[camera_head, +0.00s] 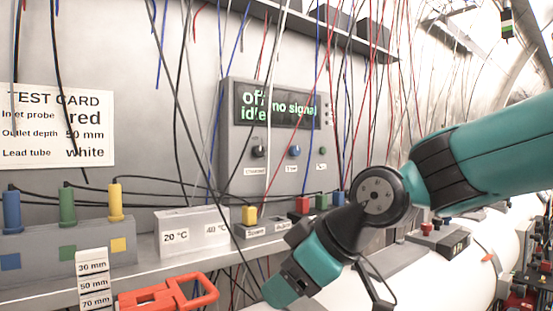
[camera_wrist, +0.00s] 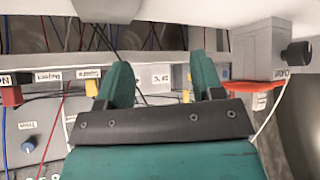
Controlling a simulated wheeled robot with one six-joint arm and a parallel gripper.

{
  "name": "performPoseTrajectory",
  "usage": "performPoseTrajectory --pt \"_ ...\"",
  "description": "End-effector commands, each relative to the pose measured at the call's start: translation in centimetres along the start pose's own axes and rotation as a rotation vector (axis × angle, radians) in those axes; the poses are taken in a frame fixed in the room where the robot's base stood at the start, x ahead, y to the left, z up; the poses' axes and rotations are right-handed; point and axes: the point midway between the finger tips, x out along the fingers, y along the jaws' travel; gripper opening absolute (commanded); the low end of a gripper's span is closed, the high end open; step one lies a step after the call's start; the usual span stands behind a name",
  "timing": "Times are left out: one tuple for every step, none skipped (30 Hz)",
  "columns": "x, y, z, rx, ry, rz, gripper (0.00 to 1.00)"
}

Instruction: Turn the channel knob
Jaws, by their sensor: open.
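The black knob (camera_head: 258,151) is on the left of a grey wall-mounted panel box (camera_head: 235,170); its small label looks like "Channel". Its pointer setting is too small to read. The box's display (camera_head: 278,105) shows "off / idle" and "no signal". My gripper (camera_head: 277,292) is low in front of the shelf, below the panel and apart from the knob. In the wrist view my gripper (camera_wrist: 163,72) is open, with nothing between its two teal fingers. The black channel knob cannot be made out in the wrist view.
A blue knob (camera_head: 294,151) sits right of the black one; it also shows in the wrist view (camera_wrist: 28,145). Wires hang across the panel. A test card (camera_head: 57,125) is on the wall.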

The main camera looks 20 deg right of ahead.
Motion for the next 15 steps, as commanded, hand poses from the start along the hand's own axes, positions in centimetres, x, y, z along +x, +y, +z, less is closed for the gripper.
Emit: performPoseTrajectory --pt "0.1 4.1 -2.4 -0.091 0.112 0.109 0.61" --pt "-0.4 6.5 -4.1 -0.159 0.176 0.181 0.61" --pt "-1.4 9.4 -6.1 -0.247 0.25 0.281 0.61" --pt "-2.3 11.5 -7.4 -0.31 0.296 0.356 0.61" --pt "-3.2 13.3 -8.6 -0.37 0.334 0.429 0.61" --pt "-4.5 15.4 -9.9 -0.44 0.375 0.52 0.61" --pt "-5.5 16.8 -10.7 -0.488 0.398 0.581 0.61" --pt "-6.3 17.9 -11.4 -0.528 0.415 0.635 0.61" --pt "-7.3 19.0 -12.1 -0.572 0.433 0.695 0.61" --pt "-7.9 19.6 -12.5 -0.597 0.441 0.729 0.61" --pt "-8.3 20.2 -12.9 -0.616 0.447 0.754 0.61" --pt "-8.6 20.6 -13.3 -0.632 0.451 0.776 0.61" --pt "-8.7 20.9 -13.6 -0.639 0.453 0.784 0.61" --pt "-8.6 21.1 -13.9 -0.643 0.454 0.788 0.61" --pt "-8.3 21.3 -14.2 -0.644 0.454 0.788 0.61"
